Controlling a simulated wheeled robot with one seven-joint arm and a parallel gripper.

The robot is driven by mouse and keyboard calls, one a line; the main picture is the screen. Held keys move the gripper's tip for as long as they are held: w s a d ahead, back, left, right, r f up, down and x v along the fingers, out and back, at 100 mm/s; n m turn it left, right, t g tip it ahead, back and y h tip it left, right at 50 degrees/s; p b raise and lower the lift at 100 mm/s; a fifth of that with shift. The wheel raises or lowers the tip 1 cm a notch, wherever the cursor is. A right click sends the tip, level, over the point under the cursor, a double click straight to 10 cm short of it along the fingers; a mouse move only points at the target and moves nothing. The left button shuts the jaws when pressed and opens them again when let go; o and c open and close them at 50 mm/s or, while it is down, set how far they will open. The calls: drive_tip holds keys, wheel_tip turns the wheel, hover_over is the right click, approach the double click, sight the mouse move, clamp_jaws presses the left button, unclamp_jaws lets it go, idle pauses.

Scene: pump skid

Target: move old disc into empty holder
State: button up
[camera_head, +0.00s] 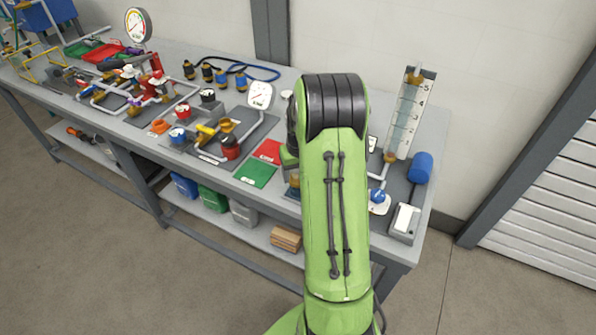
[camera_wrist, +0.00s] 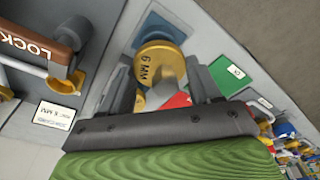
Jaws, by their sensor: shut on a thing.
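A gold disc (camera_wrist: 158,62) marked "6 MM" sits between the two grey fingers of my gripper (camera_wrist: 163,80) in the wrist view. My gripper is shut on it. A blue square (camera_wrist: 158,28) on the bench lies just beyond the disc and is partly covered by it. I cannot tell whether the disc touches it or whether this is the empty holder. In the head view my green arm hides the gripper and most of the bench under it.
A green mat (camera_head: 256,174) and a red mat (camera_head: 270,151) lie left of my arm. Gauged pipework (camera_head: 228,130) stands further left. A clear scaled column (camera_head: 408,115) and blue-capped device (camera_head: 420,167) stand right. A brown "LOCK" handle (camera_wrist: 28,42) is close at left in the wrist view.

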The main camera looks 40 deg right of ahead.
drive_tip(key=shift+f+b, duration=1.2)
drive_tip(key=shift+f, duration=0.35)
drive_tip(key=o, duration=1.2)
drive_tip(key=shift+o, duration=0.2)
drive_tip(key=shift+r, duration=0.1)
wheel_tip(320, 180, up, 16)
drive_tip(key=s+a+p, duration=0.1)
drive_tip(key=s+p, duration=0.1)
drive_tip(key=p, duration=0.1)
drive_tip(key=shift+f, duration=0.25)
